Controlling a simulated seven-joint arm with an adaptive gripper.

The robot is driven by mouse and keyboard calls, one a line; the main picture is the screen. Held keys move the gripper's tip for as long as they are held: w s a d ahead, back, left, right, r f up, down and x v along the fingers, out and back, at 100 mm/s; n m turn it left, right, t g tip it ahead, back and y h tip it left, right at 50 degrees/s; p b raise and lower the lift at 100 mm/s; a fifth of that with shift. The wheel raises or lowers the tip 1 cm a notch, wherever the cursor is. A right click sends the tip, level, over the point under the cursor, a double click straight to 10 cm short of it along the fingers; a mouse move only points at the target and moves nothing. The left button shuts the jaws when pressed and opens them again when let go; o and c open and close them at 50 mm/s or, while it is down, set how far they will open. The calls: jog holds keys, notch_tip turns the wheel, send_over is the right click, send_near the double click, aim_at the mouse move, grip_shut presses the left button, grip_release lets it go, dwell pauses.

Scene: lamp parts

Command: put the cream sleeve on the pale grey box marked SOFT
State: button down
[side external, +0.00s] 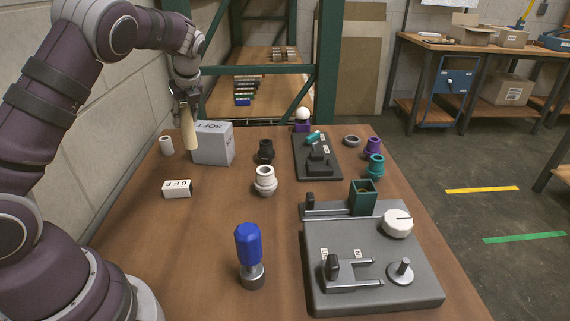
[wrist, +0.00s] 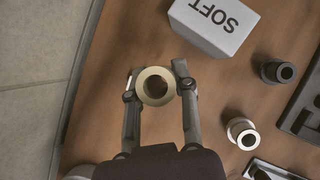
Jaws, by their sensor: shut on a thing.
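The cream sleeve (side external: 188,132) is a long pale tube, held upright between the fingers of my gripper (side external: 184,104). In the wrist view I look down its open bore, and its rim (wrist: 140,88) sits between the two fingertips of my gripper (wrist: 156,82). The pale grey box marked SOFT (side external: 213,148) stands on the table near the back left. In the wrist view the box (wrist: 208,28) is above and to the right of the sleeve. The sleeve is beside the box in that view, not over it. In the side view the sleeve overlaps the box's left edge.
A small white cylinder (side external: 167,146) stands left of the box. A white lettered block (side external: 177,189) lies in front. A black fitting (side external: 265,151) and a white fitting (side external: 265,180) stand to the right. A blue-handled tool (side external: 248,246) and a grey fixture (side external: 365,260) are nearer.

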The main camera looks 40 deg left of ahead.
aim_at(207, 131)
jog(key=w+a+r+m+t+h, duration=0.2)
jog(key=w+a+r+m+t, duration=0.1)
jog(key=w+r+m, duration=0.3)
jog(key=shift+m, duration=0.7)
jog(key=shift+f, duration=2.7)
jog(key=c, duration=0.9)
grip_release()
jog(key=shift+f, duration=0.1)
